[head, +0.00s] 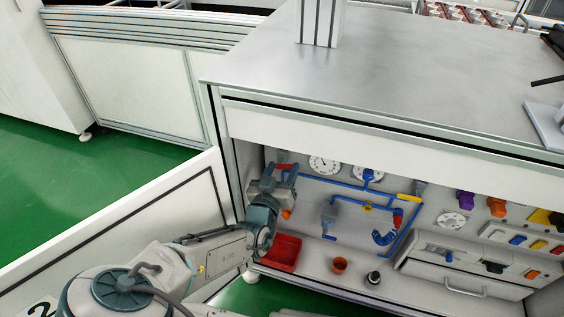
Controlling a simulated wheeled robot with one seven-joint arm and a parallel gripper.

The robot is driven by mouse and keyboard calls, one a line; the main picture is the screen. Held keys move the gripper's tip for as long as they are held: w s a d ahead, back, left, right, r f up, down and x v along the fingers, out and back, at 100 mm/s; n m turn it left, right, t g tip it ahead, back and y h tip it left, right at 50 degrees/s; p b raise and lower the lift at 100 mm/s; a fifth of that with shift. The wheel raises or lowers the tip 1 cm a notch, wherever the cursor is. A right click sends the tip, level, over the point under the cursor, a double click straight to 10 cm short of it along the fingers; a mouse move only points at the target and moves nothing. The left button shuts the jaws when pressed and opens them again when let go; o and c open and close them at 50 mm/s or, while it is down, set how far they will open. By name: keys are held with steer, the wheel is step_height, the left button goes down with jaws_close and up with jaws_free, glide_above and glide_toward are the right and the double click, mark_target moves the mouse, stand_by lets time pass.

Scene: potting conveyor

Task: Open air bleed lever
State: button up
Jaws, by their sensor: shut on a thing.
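My gripper (284,175) reaches into the recess under the workbench at its left end. Its fingers are shut at a small red lever (284,166) on the back panel, and they hide part of it. Which part is the air bleed lever is not marked in a readable way; the red lever is the one at my fingertips. A small orange part (286,213) shows just below my gripper. A yellow lever (408,198) sits further right on the blue piping (330,184), apart from my gripper.
Round gauges (324,165) are on the panel right of my gripper. A red tray (281,253), an orange pot (339,264) and a dark round item (373,277) stand on the shelf. The bench top (380,80) overhangs the recess. A white partition (130,235) stands left.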

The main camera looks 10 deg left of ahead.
steer(key=shift+w+a+r+n+p, duration=0.15)
steer(key=shift+a+n+p, duration=0.3)
steer(key=shift+n+p, duration=1.85)
steer(key=shift+a+r+n+p, duration=0.2)
steer(key=shift+a+n+p, duration=0.25)
steer(key=shift+n+p, duration=1.85)
steer(key=shift+w+a+r+n+p, duration=0.15)
steer(key=shift+a+n+p, duration=0.3)
steer(key=shift+n+p, duration=1.85)
steer(key=shift+n+b, duration=0.6)
steer(key=shift+n, duration=0.1)
steer(key=o, duration=1)
steer(key=shift+s, duration=0.15)
steer(key=s, duration=0.4)
steer(key=s+a+p, duration=0.1)
steer(key=s, duration=0.4)
steer(key=s+a, duration=0.1)
steer(key=s, duration=0.3)
steer(key=shift+s, duration=0.25)
